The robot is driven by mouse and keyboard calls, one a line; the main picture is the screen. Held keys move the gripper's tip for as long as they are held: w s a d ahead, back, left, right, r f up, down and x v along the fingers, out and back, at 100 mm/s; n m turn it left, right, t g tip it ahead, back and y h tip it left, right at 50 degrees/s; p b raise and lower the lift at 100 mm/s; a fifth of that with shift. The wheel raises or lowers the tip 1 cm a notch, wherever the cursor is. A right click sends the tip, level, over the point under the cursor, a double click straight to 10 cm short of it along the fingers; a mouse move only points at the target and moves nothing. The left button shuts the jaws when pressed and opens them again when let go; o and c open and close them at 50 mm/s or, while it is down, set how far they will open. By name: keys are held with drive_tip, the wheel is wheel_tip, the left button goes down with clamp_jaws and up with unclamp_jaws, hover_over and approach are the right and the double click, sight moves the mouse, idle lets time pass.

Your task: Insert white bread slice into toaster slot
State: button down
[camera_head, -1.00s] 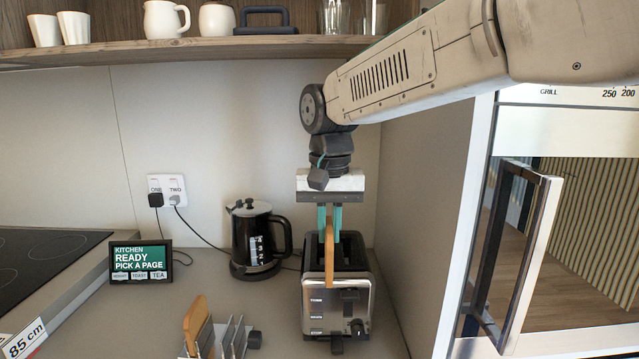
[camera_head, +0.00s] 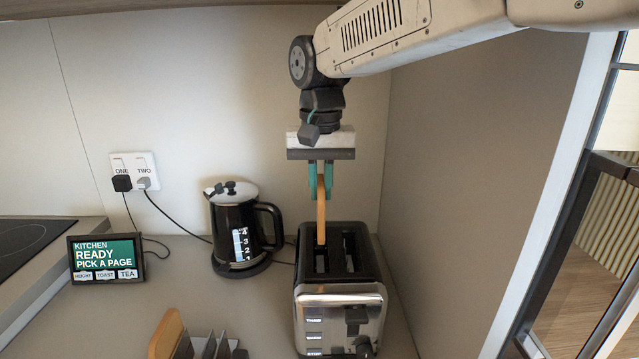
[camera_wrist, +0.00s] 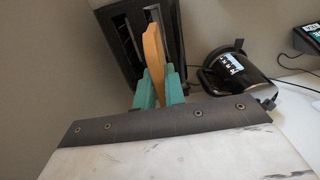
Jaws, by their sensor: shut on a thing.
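My gripper (camera_head: 321,180) points down with its teal fingers shut on a bread slice (camera_head: 321,218), seen edge-on as a narrow tan strip. The slice is upright, above the left slot of the black and steel toaster (camera_head: 340,300). Its lower edge appears at the slot's mouth; I cannot tell whether it has entered. The toaster's right slot shows empty. In the wrist view, the slice (camera_wrist: 153,50) stands between the fingers (camera_wrist: 160,90), with the toaster (camera_wrist: 172,30) beyond it.
A black kettle (camera_head: 238,232) stands left of the toaster. A small screen (camera_head: 106,258) is further left. A rack (camera_head: 208,346) with another bread slice (camera_head: 166,335) is at the front. A wall panel (camera_head: 470,150) rises close on the right.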

sight(321, 235)
drive_tip(key=shift+s, duration=0.15)
drive_tip(key=shift+f, duration=2.1)
drive_tip(key=shift+f, duration=3.3)
drive_tip(key=c, duration=1.4)
unclamp_jaws()
drive_tip(key=shift+r, duration=0.1)
